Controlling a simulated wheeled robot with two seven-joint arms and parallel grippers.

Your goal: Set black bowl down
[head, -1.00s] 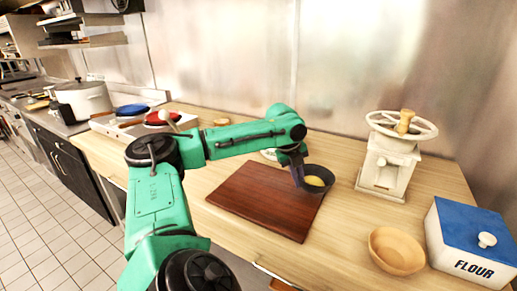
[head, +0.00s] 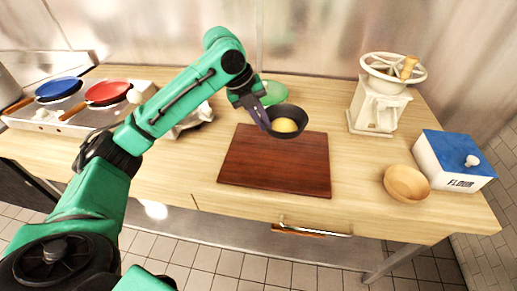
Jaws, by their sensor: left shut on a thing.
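The black bowl (head: 293,114) holds something round and yellow (head: 284,125). My left gripper (head: 264,118) is shut on the bowl's left rim. The bowl is over the far right part of the dark red-brown cutting board (head: 275,165). I cannot tell whether its base touches the board. My right gripper is not in view.
A green item (head: 273,92) is just behind the bowl. A white grinder (head: 380,105), a wooden bowl (head: 407,184) and a blue-lidded flour box (head: 455,160) stand to the right. A blue pan (head: 58,88) and a red pan (head: 108,92) sit on the burner at left. The front of the counter is mostly clear.

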